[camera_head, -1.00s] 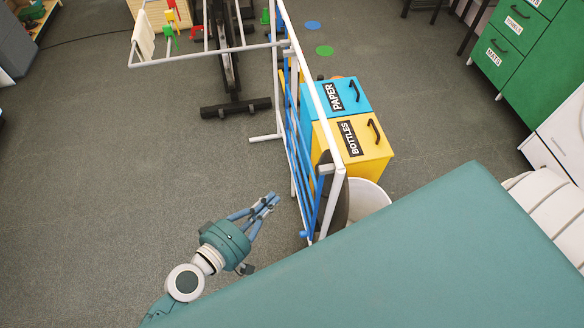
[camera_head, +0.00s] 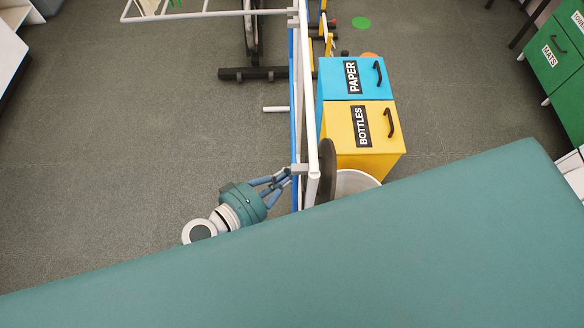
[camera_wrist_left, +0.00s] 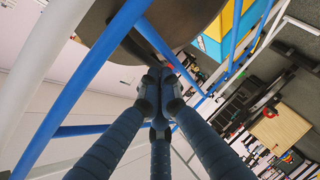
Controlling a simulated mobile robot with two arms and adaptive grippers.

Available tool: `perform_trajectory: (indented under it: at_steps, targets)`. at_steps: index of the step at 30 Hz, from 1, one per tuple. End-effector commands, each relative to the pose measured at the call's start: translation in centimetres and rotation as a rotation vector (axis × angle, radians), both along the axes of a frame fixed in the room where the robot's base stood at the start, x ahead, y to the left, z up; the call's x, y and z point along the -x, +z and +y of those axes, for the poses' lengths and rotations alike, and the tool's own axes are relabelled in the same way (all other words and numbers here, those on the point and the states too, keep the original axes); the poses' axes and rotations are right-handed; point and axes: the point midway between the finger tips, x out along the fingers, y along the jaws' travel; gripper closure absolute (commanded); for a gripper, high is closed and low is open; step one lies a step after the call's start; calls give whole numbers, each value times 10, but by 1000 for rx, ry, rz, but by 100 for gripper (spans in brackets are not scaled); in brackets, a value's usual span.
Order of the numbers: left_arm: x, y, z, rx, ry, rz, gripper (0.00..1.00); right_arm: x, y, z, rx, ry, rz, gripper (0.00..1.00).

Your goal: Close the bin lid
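The white bin (camera_head: 357,182) stands just right of the rack in the head view, with its lower part hidden. Its dark round lid (camera_head: 327,168) stands up on edge on the bin's left side, beside the rack. My left gripper (camera_head: 286,176) is on the left side of the rack, with its fingertips close to the rack's bars. In the left wrist view, the fingers of my left gripper (camera_wrist_left: 160,82) are drawn together with nothing visible between them. The dark disc of the lid (camera_wrist_left: 190,22) is beyond the fingertips, past blue bars. My right gripper is not in view.
The rack (camera_head: 313,95) of white and blue bars stands between my left gripper and the bin. A yellow BOTTLES box (camera_head: 378,147) and a blue PAPER box (camera_head: 333,78) stand behind the bin. Green drawers (camera_head: 555,55) are at right. Floor (camera_head: 120,150) left of the rack is clear.

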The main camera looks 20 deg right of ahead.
Motion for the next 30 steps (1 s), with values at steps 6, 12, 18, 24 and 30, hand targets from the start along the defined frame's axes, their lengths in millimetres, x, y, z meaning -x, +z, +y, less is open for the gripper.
perform_trajectory:
  at_steps: [6, 12, 18, 24, 30]
  targets:
    - [0, 0, 0, 0, 0, -1, 100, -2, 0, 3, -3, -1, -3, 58]
    - [7, 5, -18, 2, -1, 3, 100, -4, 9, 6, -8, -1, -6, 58]
    - [11, 5, -31, 0, 1, 0, 100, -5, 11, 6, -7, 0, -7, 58]
    - [11, 4, -30, -1, 0, 0, 100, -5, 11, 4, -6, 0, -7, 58]
    - [10, 8, -30, -1, 1, -1, 100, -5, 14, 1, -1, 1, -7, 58]
